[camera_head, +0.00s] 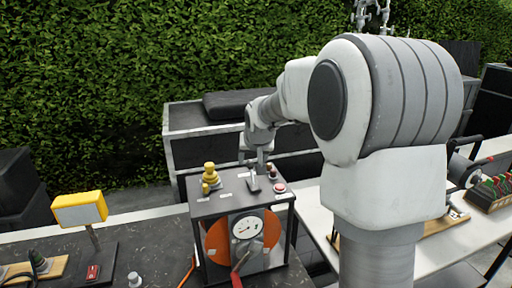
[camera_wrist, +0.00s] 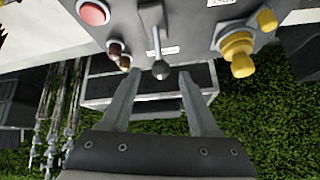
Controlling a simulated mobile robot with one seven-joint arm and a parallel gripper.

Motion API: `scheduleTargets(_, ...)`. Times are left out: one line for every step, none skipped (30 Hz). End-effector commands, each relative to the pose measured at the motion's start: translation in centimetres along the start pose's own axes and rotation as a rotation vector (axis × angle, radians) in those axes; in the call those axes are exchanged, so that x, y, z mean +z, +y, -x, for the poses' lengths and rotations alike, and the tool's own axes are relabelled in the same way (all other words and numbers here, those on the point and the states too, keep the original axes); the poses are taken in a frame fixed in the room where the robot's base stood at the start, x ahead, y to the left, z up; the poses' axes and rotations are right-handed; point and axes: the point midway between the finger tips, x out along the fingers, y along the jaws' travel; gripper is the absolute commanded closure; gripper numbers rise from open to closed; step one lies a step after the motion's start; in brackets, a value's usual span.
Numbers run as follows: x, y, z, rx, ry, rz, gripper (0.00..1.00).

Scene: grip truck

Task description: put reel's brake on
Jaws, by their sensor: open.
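The reel unit (camera_head: 240,200) is a dark box with an orange reel (camera_head: 216,243) and a round white gauge (camera_head: 247,228) on its front. A small metal lever with a dark round knob (camera_wrist: 161,70) stands on its top panel; it also shows in the head view (camera_head: 253,184). Labels on the panel are too small to read, so I cannot tell which control is the brake. My gripper (camera_head: 258,166) is above the top panel. In the wrist view my gripper (camera_wrist: 160,76) is open, with the lever's knob between its fingertips, apparently not gripped.
Yellow knobs (camera_wrist: 238,50) and a red button (camera_wrist: 93,12) flank the lever, with small brownish toggles (camera_wrist: 118,54) close beside it. A red handle (camera_head: 237,278) is at the reel's front. A yellow-framed sign (camera_head: 80,208) stands left. Dark cases (camera_head: 200,120) stand behind.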

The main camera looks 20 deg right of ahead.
Motion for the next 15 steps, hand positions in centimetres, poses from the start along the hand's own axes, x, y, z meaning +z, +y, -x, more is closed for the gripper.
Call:
scheduleTargets(0.0, 0.1, 1.1, 0.0, 0.004, 0.0, 0.39)
scheduleTargets(0.0, 0.1, 1.7, 0.0, 0.005, -0.001, 0.39)
scheduleTargets(0.0, 0.1, 2.6, 0.001, 0.004, -0.001, 0.39)
scheduleTargets(0.0, 0.1, 3.2, 0.001, 0.005, -0.001, 0.39)
scheduleTargets(0.0, 0.1, 3.8, 0.001, 0.005, -0.001, 0.39)
scheduleTargets(0.0, 0.0, 4.7, 0.0, 0.004, -0.001, 0.39)
scheduleTargets(0.0, 0.0, 5.2, 0.0, 0.005, 0.0, 0.39)
scheduleTargets(0.0, 0.0, 5.9, 0.001, 0.004, 0.0, 0.39)
scheduleTargets(0.0, 0.0, 6.6, 0.0, 0.004, -0.001, 0.39)
scheduleTargets(0.0, 0.0, 7.1, 0.0, 0.004, -0.001, 0.39)
scheduleTargets(0.0, 0.0, 7.5, 0.0, 0.003, -0.001, 0.39)
scheduleTargets(0.0, 0.0, 8.2, 0.0, 0.003, 0.0, 0.39)
scheduleTargets(0.0, 0.0, 8.6, 0.0, 0.002, 0.0, 0.39)
scheduleTargets(0.0, 0.0, 8.9, 0.0, 0.002, 0.001, 0.39)
scheduleTargets(0.0, 0.0, 9.3, 0.0, 0.002, 0.001, 0.39)
